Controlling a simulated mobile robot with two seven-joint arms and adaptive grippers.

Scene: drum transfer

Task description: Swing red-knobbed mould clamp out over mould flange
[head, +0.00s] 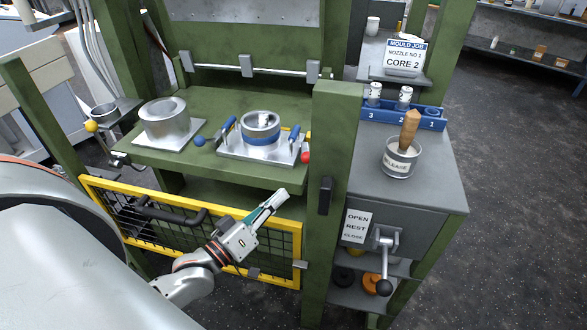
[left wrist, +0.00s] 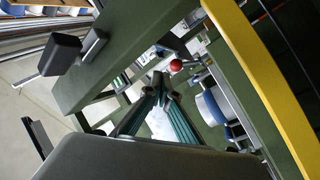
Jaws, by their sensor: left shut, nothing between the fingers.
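The red knob (head: 305,158) of the mould clamp is at the right front corner of the metal mould plate (head: 240,152) on the green press bed. In the left wrist view the red knob (left wrist: 176,65) shows just beyond my fingertips. The mould (head: 261,128), a metal ring with a blue band, stands on that plate. A blue-handled clamp lies at each side of it. My left gripper (head: 279,197) is shut and empty, in front of and below the bed edge, apart from the knob. It also shows in the left wrist view (left wrist: 160,82). My right gripper is not in view.
A yellow-framed mesh gate (head: 125,190) hangs low before the bed. A green post (head: 333,200) stands right of the mould. A metal pot (head: 165,120) and a blue ball knob (head: 199,141) sit left. A grey cabinet (head: 440,180) holds a tin with a brush.

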